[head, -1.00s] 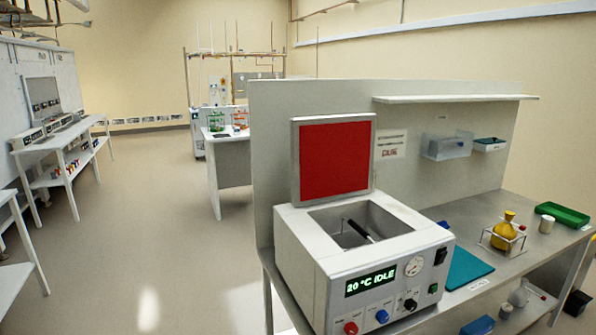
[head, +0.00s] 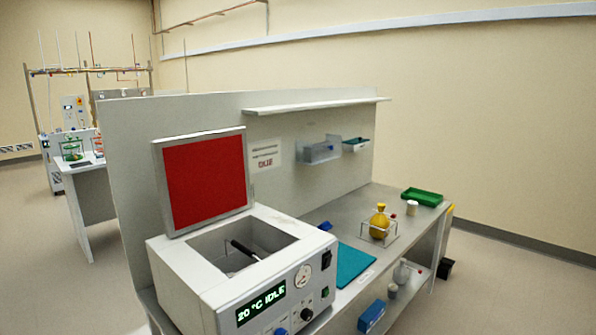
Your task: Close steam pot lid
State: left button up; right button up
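The steam pot (head: 185,275) is a white box on the near left part of the bench. Its lid (head: 204,181), a red panel in a grey frame, stands up open at the back left edge. The square well on top is uncovered, and a rod with a black handle (head: 244,250) rests in it. The front display reads "20 °C IDLE". Neither of my grippers shows in the head view.
The bench (head: 345,212) continues right with a teal mat (head: 354,262), a yellow flask (head: 380,222) in a wire stand, a white cup (head: 412,208) and a green tray (head: 422,197). A back panel and shelf (head: 318,105) rise behind. Floor is open at left.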

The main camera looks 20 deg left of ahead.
aim_at(202, 179)
jog(key=i+j+z, duration=0.2)
jog(key=j+z, duration=0.25)
jog(key=j, duration=0.4)
jog(key=j+z, duration=0.45)
jog(key=j, duration=0.45)
jog(key=j+z, duration=0.4)
jog(key=j, duration=0.5)
jog(key=k, duration=0.05)
